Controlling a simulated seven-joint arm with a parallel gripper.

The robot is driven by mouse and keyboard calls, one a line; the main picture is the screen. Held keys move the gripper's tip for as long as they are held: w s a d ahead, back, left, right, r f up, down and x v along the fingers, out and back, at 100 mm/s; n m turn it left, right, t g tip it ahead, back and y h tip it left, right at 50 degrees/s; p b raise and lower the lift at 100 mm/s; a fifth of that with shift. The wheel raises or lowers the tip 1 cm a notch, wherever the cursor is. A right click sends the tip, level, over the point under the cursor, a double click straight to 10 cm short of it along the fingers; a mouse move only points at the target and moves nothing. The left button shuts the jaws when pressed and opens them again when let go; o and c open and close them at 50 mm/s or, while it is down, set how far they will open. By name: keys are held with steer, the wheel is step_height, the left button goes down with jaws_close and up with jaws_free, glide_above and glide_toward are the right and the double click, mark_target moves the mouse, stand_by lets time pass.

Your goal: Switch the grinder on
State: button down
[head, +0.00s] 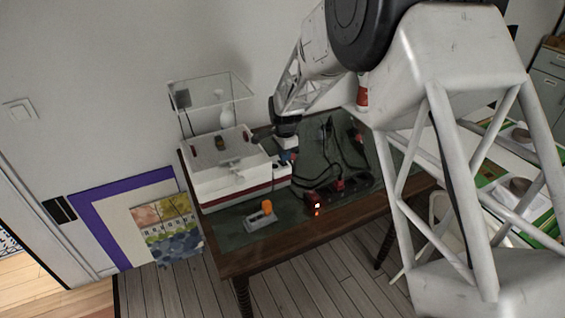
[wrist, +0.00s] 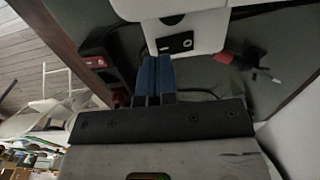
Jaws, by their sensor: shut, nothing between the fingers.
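The grinder (head: 225,185) is a white box with a dark red band near its base, standing on the left part of the table in the head view. In the wrist view its white side (wrist: 205,18) shows at the top, with a small black switch panel (wrist: 175,43) bearing a pale mark. My gripper (head: 289,157) is at the grinder's right side. In the wrist view its blue fingers (wrist: 154,60) are shut and empty, their tips just below the switch panel. I cannot tell whether they touch it. The switch's position is too small to read.
A dark power strip (head: 338,192) with a lit spot lies right of the grinder; black cables run behind it. A grey block with an orange knob (head: 262,215) sits near the table's front edge (head: 300,237). A clear shield (head: 212,92) stands above the grinder.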

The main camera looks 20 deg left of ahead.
steer(key=shift+f, duration=1.3)
stand_by(1.2)
steer(key=shift+r, duration=0.75)
stand_by(0.5)
steer(key=shift+d+r, duration=0.2)
steer(key=shift+d, duration=0.05)
steer(key=s+d+r+n, duration=0.1)
steer(key=s+d+r, duration=0.4)
steer(key=d+r, duration=0.3)
steer(key=s+d+r+n+t, duration=0.1)
steer(key=s+d+r+n, duration=0.1)
steer(key=s+d+r, duration=0.6)
steer(key=s+d+r+n, duration=0.1)
steer(key=d+r, duration=0.5)
steer(key=d, duration=0.5)
steer(key=s+d+r+n, duration=0.1)
steer(key=s+d, duration=0.4)
steer(key=s, duration=0.5)
steer(key=s+d+r+n+t, duration=0.1)
steer(key=s+d+n, duration=0.1)
steer(key=s+d, duration=0.4)
steer(key=s+d+r+n, duration=0.1)
steer(key=s+d, duration=0.5)
steer(key=s, duration=0.7)
steer(key=shift+s+d+n+t, duration=0.15)
steer(key=shift+s+n+t, duration=0.15)
steer(key=shift+n, duration=0.1)
